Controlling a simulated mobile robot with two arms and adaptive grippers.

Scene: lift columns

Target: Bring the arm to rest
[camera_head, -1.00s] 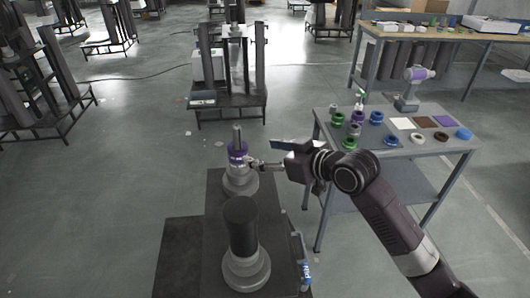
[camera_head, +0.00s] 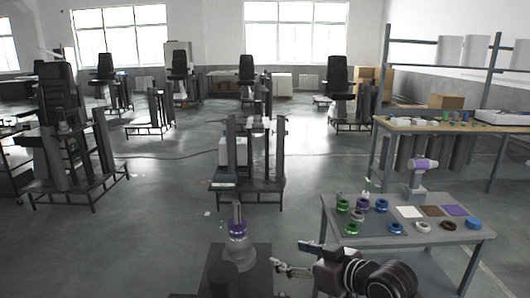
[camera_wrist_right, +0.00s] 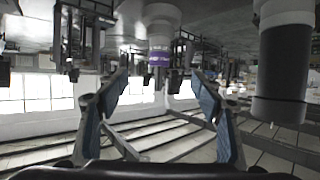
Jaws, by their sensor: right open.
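My right gripper (camera_head: 278,267) shows at the bottom of the head view, to the right of a grey lift column (camera_head: 238,250) with a purple ring (camera_head: 237,229) around it. The gripper is open and empty, and apart from the column. In the right wrist view, which looks upside down, the two blue-padded fingers (camera_wrist_right: 162,98) are spread with nothing between them. The ringed column also shows there beyond the fingers, with its purple ring (camera_wrist_right: 159,58). My left gripper is not in view.
Open floor (camera_head: 120,240) lies left.

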